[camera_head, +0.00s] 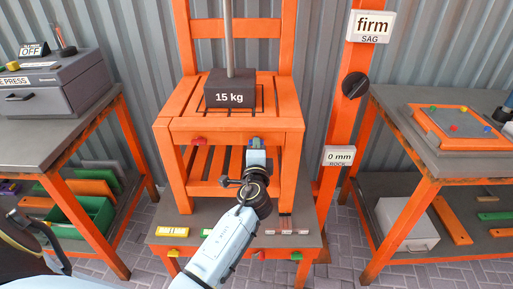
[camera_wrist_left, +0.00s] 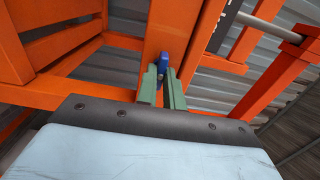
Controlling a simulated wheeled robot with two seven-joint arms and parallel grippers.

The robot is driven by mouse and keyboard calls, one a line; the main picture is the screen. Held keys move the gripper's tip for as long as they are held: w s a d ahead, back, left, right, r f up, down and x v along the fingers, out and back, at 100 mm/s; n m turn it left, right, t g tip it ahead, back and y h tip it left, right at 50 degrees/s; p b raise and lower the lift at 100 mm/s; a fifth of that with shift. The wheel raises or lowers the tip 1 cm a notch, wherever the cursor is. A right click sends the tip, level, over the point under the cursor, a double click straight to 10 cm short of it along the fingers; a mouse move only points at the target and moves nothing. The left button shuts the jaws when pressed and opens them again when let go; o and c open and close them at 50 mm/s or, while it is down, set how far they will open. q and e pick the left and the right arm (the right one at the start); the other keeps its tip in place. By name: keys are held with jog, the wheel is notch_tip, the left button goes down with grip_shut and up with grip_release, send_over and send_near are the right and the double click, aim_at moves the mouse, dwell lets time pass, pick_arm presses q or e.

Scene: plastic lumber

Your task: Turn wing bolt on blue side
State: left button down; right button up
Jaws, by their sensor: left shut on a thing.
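The orange chair (camera_head: 160,130) stands on a low test platform with a 15 kg weight (camera_head: 230,97) on its seat. On its front rail, a blue wing bolt (camera_head: 254,141) sits at the right and a red wing bolt (camera_head: 199,141) at the left. My left gripper (camera_head: 256,153) reaches up from below to the blue bolt. In the left wrist view, the green fingers of my left gripper (camera_wrist_left: 161,86) are shut on the blue wing bolt (camera_wrist_left: 164,61), against the orange rail. The fingers partly hide the bolt. My right gripper is not in view.
An orange post with a "firm" sag sign (camera_head: 371,26), a black knob (camera_head: 355,85) and a "0 mm" rock sign (camera_head: 339,157) stands right of the chair. Workbenches flank both sides. The right bench holds an orange board (camera_head: 462,125).

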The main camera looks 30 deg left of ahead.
pick_arm(q)
jog(key=c, duration=1.5)
grip_release()
